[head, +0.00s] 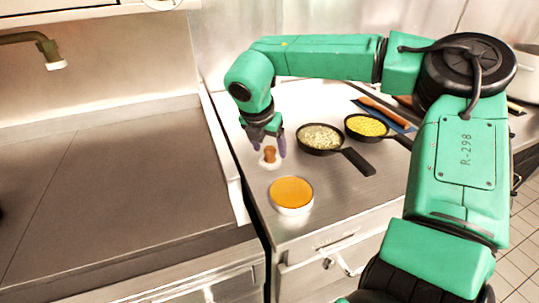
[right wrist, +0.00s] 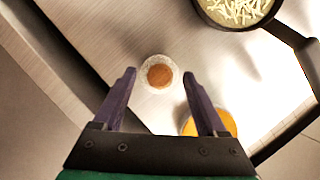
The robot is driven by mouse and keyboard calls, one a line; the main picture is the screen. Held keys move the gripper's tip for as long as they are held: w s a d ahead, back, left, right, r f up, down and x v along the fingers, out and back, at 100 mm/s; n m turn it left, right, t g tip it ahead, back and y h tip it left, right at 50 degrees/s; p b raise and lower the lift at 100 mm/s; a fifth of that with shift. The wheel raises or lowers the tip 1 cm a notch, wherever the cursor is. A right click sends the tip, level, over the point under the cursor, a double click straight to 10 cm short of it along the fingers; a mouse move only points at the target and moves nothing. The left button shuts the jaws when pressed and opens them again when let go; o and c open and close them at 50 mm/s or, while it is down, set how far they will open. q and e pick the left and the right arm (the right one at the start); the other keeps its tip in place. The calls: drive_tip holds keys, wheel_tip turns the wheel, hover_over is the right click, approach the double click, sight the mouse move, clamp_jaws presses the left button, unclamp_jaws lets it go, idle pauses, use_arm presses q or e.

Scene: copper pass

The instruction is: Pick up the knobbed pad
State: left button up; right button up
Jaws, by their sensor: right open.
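The knobbed pad (head: 269,157) is a small pale round pad with a brown knob on top. It stands on the steel counter near its left edge. In the right wrist view the pad (right wrist: 158,74) shows between and beyond my fingertips, its knob facing the camera. My right gripper (head: 267,146) is open and points down over the pad, with one finger to each side of the knob in the picture. Nothing is held. In the wrist view both dark fingers (right wrist: 159,76) are apart. My left gripper is not in view.
A round white dish of orange content (head: 292,193) stands close in front of the pad. Pans of shredded white food (head: 321,138) and yellow food (head: 366,126) stand to the right, handles pointing right. A raised ledge (head: 222,150) runs along the left.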

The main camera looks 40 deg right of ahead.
drive_tip(key=shift+x, duration=1)
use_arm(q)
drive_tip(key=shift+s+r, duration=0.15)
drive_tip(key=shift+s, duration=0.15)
use_arm(e)
drive_tip(key=shift+r, duration=0.1)
clamp_jaws()
